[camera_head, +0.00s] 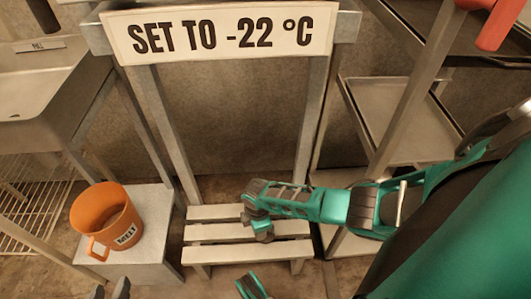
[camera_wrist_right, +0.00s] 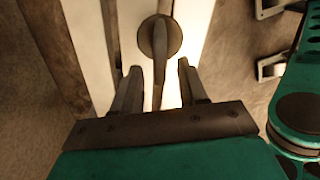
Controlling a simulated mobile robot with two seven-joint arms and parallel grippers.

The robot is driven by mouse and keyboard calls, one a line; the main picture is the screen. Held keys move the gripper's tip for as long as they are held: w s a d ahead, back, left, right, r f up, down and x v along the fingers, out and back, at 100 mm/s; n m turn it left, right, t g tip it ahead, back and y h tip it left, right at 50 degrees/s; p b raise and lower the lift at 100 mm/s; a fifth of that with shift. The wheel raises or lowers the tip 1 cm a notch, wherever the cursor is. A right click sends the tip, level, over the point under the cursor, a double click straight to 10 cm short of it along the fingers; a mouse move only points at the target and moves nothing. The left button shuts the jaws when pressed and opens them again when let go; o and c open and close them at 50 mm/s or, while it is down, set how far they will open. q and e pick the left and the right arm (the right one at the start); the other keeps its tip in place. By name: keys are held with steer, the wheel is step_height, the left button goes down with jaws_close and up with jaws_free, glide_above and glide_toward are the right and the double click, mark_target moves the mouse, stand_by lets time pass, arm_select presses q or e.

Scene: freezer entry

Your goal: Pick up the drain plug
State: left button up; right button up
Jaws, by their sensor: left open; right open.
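The drain plug (camera_wrist_right: 160,36), a dark round disc with a long narrow stem or handle, shows in the right wrist view over the pale slats of a low rack. My right gripper (camera_wrist_right: 158,67) is open, with a finger on each side of the narrow part and visible gaps to it. I cannot tell how high the fingers are above the slats. In the head view my right arm reaches in from the right over the slatted rack (camera_head: 245,230), and the plug is hidden there.
An orange bucket (camera_head: 107,222) labelled MELT stands on a grey block (camera_head: 150,258) at left. A sign (camera_head: 222,36) reading SET TO -22 °C hangs on a metal frame behind the rack. A sink (camera_head: 45,95) is at left, metal shelves (camera_head: 400,120) at right.

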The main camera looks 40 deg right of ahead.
steer(key=shift+f, duration=0.45)
jaws_close()
